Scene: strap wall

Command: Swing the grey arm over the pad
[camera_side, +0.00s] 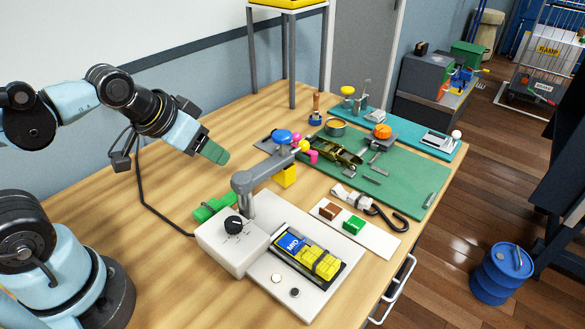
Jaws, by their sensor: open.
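The grey arm (264,170) sits on a grey post at the back of a white base unit (232,258). It points up and right, away from the black-rimmed pad area (337,278), and ends by a blue knob (283,136) with pink and yellow parts. On the pad area lie a blue labelled piece (292,242) and a strapped yellow block (319,262). My gripper (216,154), with green fingertips, is open, left of the grey arm and above the table, apart from it. Its finger gap is hard to see from this side.
A black dial (234,225) tops the base unit, near a green block (212,207). A yellow block (286,176) stands beyond the grey arm. Right are a white strip (378,240) with coloured blocks and a cluttered green mat (405,190). The table's left is mostly clear, except a black cable.

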